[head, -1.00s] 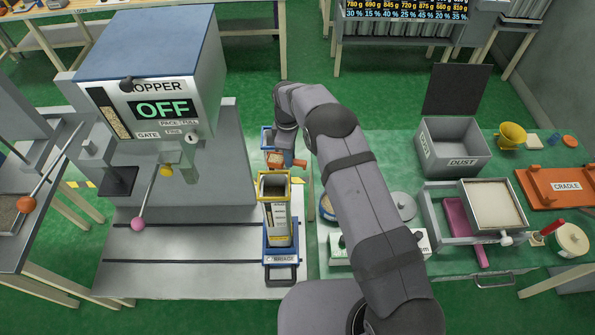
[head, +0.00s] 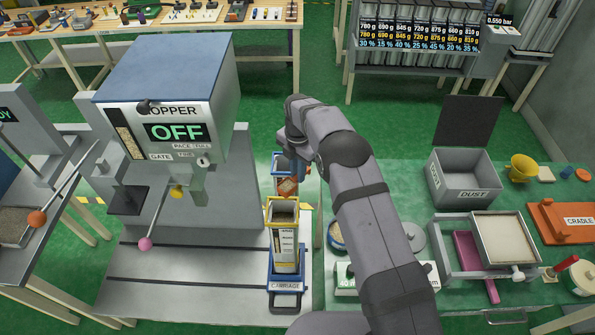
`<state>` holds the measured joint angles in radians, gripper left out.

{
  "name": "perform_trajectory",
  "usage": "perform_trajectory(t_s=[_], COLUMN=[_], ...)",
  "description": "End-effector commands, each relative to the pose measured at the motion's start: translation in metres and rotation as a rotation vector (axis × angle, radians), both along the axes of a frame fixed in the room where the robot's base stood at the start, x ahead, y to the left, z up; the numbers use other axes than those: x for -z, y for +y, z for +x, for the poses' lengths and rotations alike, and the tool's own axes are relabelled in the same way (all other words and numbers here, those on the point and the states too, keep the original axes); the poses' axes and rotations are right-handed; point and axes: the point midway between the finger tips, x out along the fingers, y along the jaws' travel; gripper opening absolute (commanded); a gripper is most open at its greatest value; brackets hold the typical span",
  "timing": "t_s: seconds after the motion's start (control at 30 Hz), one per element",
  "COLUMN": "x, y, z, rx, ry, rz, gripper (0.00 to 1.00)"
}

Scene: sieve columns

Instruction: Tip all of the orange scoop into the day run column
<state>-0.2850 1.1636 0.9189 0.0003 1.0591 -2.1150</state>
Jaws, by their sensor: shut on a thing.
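My gripper (head: 292,172) points down over the carriage, partly hidden by its own wrist, and is shut on the orange scoop (head: 287,187). The scoop is above or in front of a rear blue-rimmed column (head: 277,163); I cannot tell its height or whether it touches. A yellow-rimmed column (head: 285,250) with a white label stands upright in front of it, its open top showing greyish contents. The label is too small to read, so I cannot tell which is the day run column. The scoop's contents are not clear.
The carriage (head: 286,286) lies on grey rails beside the hopper (head: 175,120), whose display reads OFF. Pink- and yellow-knobbed levers stand left of the columns. On the green bench at right are a bowl (head: 336,236), a dust bin (head: 465,182), a white-filled tray (head: 505,238) and an orange cradle (head: 565,222).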

Motion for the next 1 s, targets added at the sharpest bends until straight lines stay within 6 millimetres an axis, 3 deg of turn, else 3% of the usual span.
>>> perform_trajectory(t_s=[0.33, 1.0], x=[-0.001, 0.003], y=[0.002, 0.01], z=[-0.002, -0.01], rx=[-0.001, -0.003], ry=[-0.033, -0.27], rz=[-0.034, -0.247], gripper=[0.0, 0.0])
